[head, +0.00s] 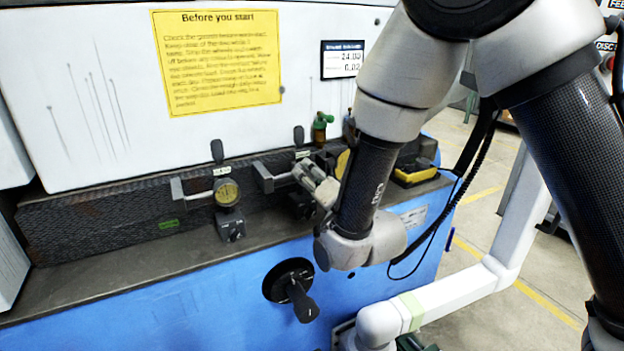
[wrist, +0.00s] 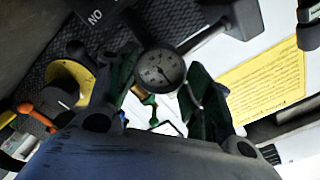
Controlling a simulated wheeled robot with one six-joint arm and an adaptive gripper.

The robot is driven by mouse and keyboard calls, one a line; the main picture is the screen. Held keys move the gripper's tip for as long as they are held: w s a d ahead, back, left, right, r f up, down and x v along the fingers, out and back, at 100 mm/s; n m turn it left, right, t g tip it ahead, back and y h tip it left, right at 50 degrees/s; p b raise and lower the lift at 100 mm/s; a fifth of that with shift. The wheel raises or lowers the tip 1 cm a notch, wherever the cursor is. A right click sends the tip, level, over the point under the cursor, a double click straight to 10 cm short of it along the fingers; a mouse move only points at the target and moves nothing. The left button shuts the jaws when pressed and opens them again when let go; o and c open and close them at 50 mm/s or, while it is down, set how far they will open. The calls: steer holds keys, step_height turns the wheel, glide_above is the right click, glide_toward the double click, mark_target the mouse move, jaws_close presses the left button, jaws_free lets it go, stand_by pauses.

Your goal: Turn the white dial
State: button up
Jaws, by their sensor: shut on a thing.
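The white dial (wrist: 161,70) is a round gauge with a pale face, dark marks and a grey rim. It sits between the two fingers of my gripper (wrist: 162,78) in the wrist view, and the fingers are shut on it. In the head view my gripper (head: 312,180) is at the fixtures on the machine's ledge, and the white dial's face is hidden there by the gripper and arm.
A yellow-faced gauge (head: 228,193) on a dark base stands to the left on the ledge (head: 130,262). A green valve (head: 321,127) and a yellow tray (head: 415,174) are nearby. A black hand crank (head: 297,290) juts from the blue front below.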

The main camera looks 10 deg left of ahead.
stand_by(0.3)
steer(key=o, duration=1)
steer(key=shift+o, duration=0.2)
step_height(320, 180, up, 10)
